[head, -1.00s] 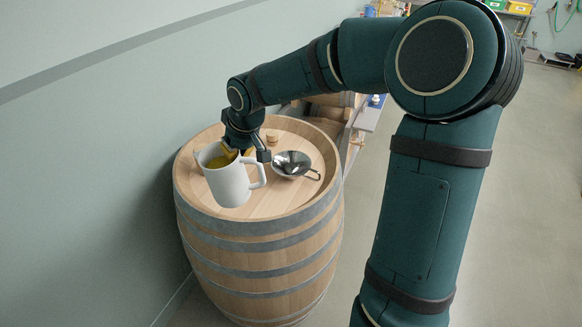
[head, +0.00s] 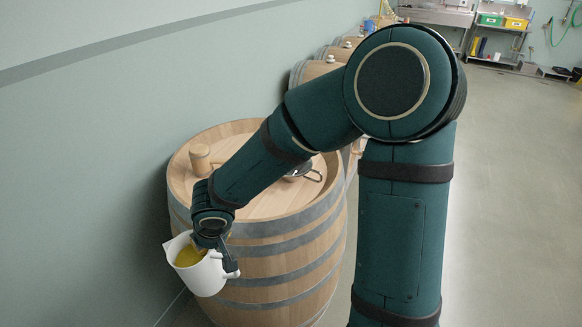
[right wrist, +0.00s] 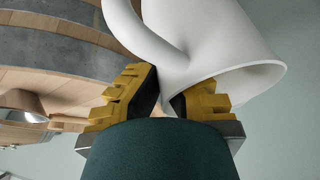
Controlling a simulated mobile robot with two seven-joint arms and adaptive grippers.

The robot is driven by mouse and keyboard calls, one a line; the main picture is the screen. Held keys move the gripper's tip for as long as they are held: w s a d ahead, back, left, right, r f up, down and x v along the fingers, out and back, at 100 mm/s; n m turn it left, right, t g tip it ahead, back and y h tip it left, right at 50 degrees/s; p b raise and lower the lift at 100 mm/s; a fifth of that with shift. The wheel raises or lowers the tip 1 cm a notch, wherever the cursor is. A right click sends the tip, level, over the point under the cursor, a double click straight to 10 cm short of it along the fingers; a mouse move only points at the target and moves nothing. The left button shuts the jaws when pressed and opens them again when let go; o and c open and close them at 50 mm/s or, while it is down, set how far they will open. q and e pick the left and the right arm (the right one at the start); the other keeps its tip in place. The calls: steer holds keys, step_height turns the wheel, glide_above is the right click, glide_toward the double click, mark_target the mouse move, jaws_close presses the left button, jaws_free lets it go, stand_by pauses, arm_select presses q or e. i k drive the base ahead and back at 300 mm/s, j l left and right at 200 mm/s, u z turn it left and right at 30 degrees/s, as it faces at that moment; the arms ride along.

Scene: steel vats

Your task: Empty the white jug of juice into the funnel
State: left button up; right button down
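The white jug (head: 208,279) hangs in the air at the near left side of the barrel, outside its rim, with yellow juice (head: 188,257) visible inside. It looks roughly upright. My right gripper (head: 217,246) is shut on the jug near its rim. In the right wrist view its yellow-padded fingers (right wrist: 170,88) sit at the jug wall (right wrist: 215,40), beside the handle. The steel funnel (head: 306,175) is on the barrel top, mostly hidden behind my right arm; it also shows at the left of the right wrist view (right wrist: 20,100). My left gripper is out of view.
The wooden barrel (head: 290,265) stands against the green wall. A wooden mallet (head: 200,158) is on the left of its top. More barrels (head: 312,70) line the wall behind. Open floor lies to the right, with a sink and shelf (head: 490,40) at the back.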

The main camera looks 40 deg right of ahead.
mark_target(297, 173)
steer(key=k+l, duration=0.1)
steer(key=l, duration=0.3)
steer(key=k+l+z, duration=0.1)
steer(key=l, duration=0.3)
steer(key=k+l, duration=0.1)
steer(key=l, duration=0.75)
steer(key=i+l+z, duration=0.1)
steer(key=l, duration=0.3)
steer(key=i+l, duration=0.3)
steer(key=l+z, duration=0.05)
steer(key=l, duration=0.05)
